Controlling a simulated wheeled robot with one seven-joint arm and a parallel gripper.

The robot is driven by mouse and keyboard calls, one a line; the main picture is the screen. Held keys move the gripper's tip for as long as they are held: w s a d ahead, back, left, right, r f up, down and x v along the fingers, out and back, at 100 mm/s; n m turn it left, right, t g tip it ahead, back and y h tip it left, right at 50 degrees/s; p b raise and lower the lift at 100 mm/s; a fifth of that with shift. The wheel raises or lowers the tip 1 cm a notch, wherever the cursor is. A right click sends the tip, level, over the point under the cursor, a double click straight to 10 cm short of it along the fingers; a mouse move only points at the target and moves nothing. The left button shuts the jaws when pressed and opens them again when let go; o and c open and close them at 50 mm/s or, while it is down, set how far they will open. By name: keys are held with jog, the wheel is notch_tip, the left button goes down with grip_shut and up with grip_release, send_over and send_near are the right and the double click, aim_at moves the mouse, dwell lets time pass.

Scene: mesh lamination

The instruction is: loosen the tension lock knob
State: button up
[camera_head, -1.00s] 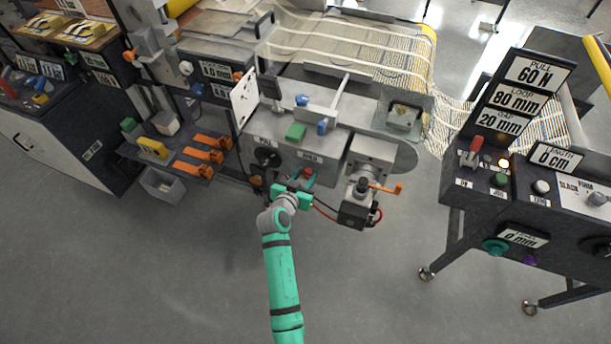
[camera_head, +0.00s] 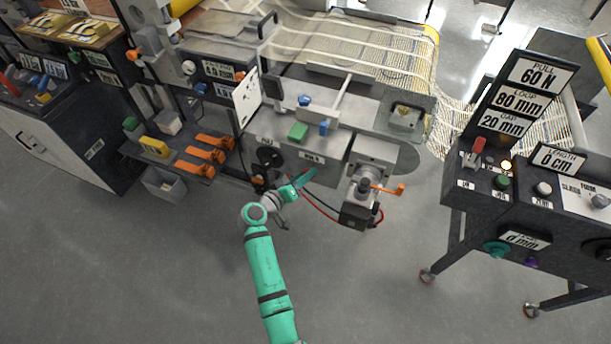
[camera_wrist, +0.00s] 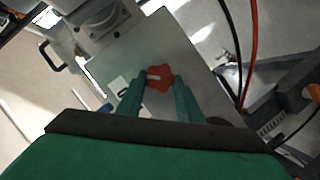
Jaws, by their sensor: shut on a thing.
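The tension lock knob (camera_wrist: 158,78) is a red, lobed knob with a pale mark on the grey metal plate, seen in the wrist view. My gripper (camera_wrist: 159,84) has its two green fingers on either side of the knob and is shut on it. In the head view my gripper (camera_head: 304,180) is at the front of the grey machine, below its top deck. There the fingers hide the knob.
An orange-handled valve (camera_head: 383,188) and dark box stand just right of my gripper, with red and black hoses close by. A black round knob (camera_head: 268,157) is to the left. A control console (camera_head: 540,190) stands at the right. The floor in front is clear.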

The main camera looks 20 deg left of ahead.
jog(key=shift+a+f+n+t+h, duration=0.15)
jog(key=shift+n+t+h, duration=0.3)
jog(key=shift+n, duration=0.7)
jog(key=shift+d+f+n+t+h, duration=0.1)
jog(key=shift+f+n+t+h, duration=0.15)
jog(key=shift+n+h, duration=0.65)
jog(key=shift+a+f+n+t+h, duration=0.15)
jog(key=shift+n+t, duration=0.25)
jog(key=shift+n, duration=1.05)
jog(key=o, duration=1.1)
jog(key=v, duration=1)
jog(key=shift+s+a+r, duration=0.1)
jog(key=shift+s, duration=0.3)
